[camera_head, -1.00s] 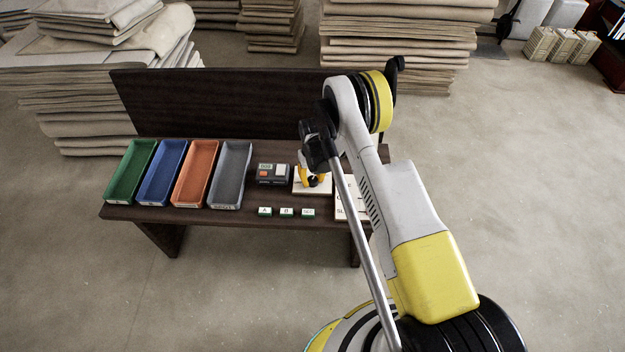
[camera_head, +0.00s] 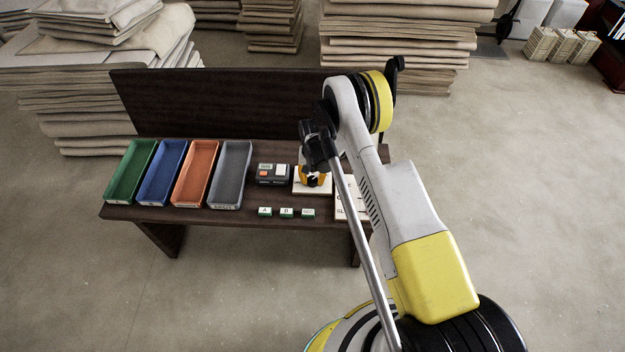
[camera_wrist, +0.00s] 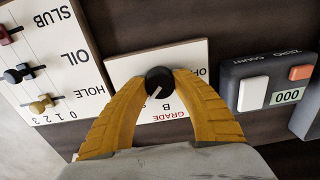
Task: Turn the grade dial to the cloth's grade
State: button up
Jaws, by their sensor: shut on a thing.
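The grade dial is a black round knob (camera_wrist: 159,80) with a white pointer line, on a white plate (camera_wrist: 122,70). In the wrist view the plate's print is upside down, with "B" and a red "GRADE" below the knob. The pointer slants down and left in that view, a little left of the "B". My gripper (camera_wrist: 160,84) has its yellow fingers shut on the knob, one on each side. In the head view my gripper (camera_head: 313,179) is over the white plate (camera_head: 302,192), partly behind my arm. I see no cloth that I can single out on the table.
A counter box (camera_head: 272,174) reading 000 in the wrist view stands beside the plate. A slider board (camera_wrist: 57,60) marked SLUB, OIL, HOLE is on the other side. Green, blue, orange and grey trays (camera_head: 230,176) stand left; small green-and-white labelled blocks (camera_head: 286,212) lie in front.

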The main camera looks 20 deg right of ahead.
aim_at(312, 179)
jog(key=o, duration=1.2)
jog(key=shift+o, duration=0.2)
jog(key=shift+r, duration=0.1)
notch_tip(312, 179, up, 12)
